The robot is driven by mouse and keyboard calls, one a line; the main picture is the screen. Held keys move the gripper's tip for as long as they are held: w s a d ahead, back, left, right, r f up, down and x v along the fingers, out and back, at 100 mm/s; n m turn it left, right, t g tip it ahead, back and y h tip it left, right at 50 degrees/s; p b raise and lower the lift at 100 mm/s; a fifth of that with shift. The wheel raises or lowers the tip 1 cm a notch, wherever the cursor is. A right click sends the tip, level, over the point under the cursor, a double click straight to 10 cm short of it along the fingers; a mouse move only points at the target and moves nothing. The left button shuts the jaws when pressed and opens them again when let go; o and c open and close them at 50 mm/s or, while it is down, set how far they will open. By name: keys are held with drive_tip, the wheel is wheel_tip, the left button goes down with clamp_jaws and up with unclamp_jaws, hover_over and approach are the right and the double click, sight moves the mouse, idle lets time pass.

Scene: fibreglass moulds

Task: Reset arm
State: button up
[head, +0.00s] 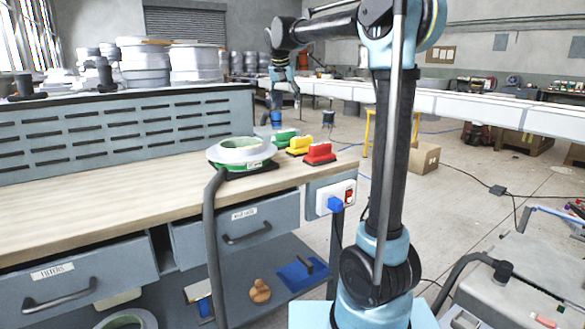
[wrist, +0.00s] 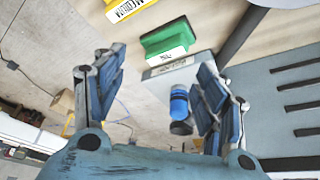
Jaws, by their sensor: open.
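My arm rises at the right of the head view and reaches back to the left. My gripper (head: 284,92) hangs beyond the far right end of the workbench (head: 90,206), with its fingers pointing down. In the wrist view my gripper (wrist: 160,82) is open, its two blue fingers spread wide with nothing held between them. A small blue cylinder with a dark end (wrist: 179,104) shows near the right-hand finger, apart from it as far as I can tell. A blue object (head: 277,118) also shows below the gripper in the head view.
Green (head: 285,136), yellow (head: 300,145) and red (head: 319,153) blocks stand on the bench near its right end, beside a round white-and-green roll (head: 241,152). A slotted back panel (head: 120,130) borders the bench. A cardboard box (head: 424,158) stands on open floor.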

drive_tip(key=s+d+f, duration=0.4)
drive_tip(key=s+d, duration=0.2)
drive_tip(key=s, duration=0.2)
drive_tip(key=s+d+f+n+g, duration=0.1)
drive_tip(key=s+d+f, duration=0.35)
drive_tip(key=s, duration=0.25)
drive_tip(key=s+d+f, duration=0.4)
drive_tip(key=s+d, duration=0.3)
drive_tip(key=s, duration=0.1)
drive_tip(key=s+d+f, duration=0.2)
drive_tip(key=s+f, duration=0.8)
drive_tip(key=s+d+f+n+g+y, duration=0.1)
drive_tip(key=s+d+f, duration=0.1)
drive_tip(key=s+f, duration=0.8)
drive_tip(key=shift+s+d+f, duration=0.15)
drive_tip(key=shift+d+f, duration=0.15)
drive_tip(key=shift+f, duration=0.2)
drive_tip(key=shift+c, duration=0.6)
